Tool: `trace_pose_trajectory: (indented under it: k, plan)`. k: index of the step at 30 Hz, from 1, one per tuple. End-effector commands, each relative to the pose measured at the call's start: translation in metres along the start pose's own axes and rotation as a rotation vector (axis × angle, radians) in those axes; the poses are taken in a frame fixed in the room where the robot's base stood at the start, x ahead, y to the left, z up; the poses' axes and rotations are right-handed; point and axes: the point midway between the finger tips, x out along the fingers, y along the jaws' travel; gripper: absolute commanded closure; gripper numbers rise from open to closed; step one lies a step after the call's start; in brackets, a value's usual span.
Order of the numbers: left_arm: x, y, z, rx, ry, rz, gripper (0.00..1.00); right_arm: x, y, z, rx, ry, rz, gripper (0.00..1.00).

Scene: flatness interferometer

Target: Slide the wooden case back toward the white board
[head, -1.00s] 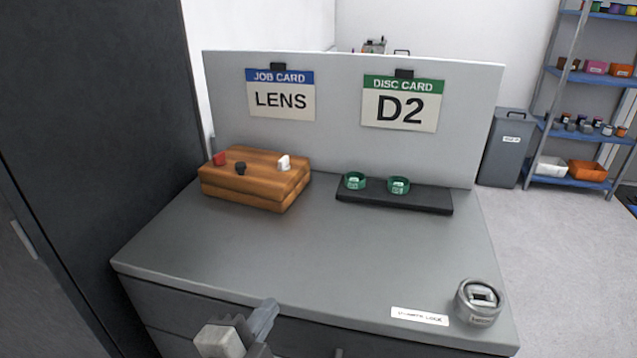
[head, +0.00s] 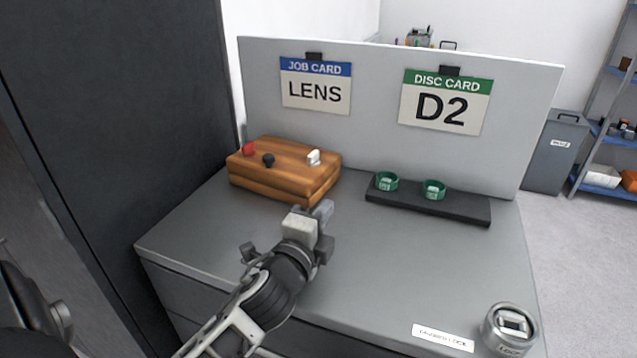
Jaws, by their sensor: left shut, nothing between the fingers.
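The wooden case (head: 272,191) sits at the back left of the grey bench, close to the white board (head: 380,138). It has a red knob, a black knob and a white knob on top. My left gripper (head: 322,211) is shut and empty, just in front of the case's front right corner in the picture. Whether its fingertips touch the case I cannot tell. My right gripper is not in view.
A black rack (head: 430,207) with two green rings (head: 433,189) lies right of the case. A round metal device (head: 508,329) stands at the bench's front right, beside a white label (head: 442,338). A dark cabinet (head: 120,110) rises at the left. The bench (head: 390,265) middle is clear.

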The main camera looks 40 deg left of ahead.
Motion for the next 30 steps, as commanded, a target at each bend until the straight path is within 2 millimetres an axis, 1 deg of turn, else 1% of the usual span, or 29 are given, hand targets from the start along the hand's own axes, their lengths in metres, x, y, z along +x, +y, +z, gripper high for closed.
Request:
trace_pose_trajectory:
  k: [1,3,8,12,16,20,30]
  plan:
    - [0.013,-0.003,0.0,0.002,-0.001,-0.003,1.0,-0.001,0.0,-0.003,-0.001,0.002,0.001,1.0]
    - [0.028,-0.003,0.0,0.001,-0.001,-0.003,1.0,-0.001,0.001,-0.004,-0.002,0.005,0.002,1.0]
    - [0.061,-0.002,0.001,0.001,-0.002,-0.002,1.0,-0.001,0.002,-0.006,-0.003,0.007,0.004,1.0]
    - [0.065,-0.001,0.023,0.003,-0.002,0.001,1.0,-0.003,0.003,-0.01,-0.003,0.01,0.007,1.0]
    - [0.067,0.0,0.034,0.002,-0.001,0.001,1.0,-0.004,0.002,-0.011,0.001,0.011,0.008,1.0]
    - [0.068,0.0,0.039,0.001,0.0,0.0,1.0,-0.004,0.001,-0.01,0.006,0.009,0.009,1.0]
    - [0.069,0.0,0.041,0.001,0.0,0.001,1.0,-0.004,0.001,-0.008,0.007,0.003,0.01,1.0]
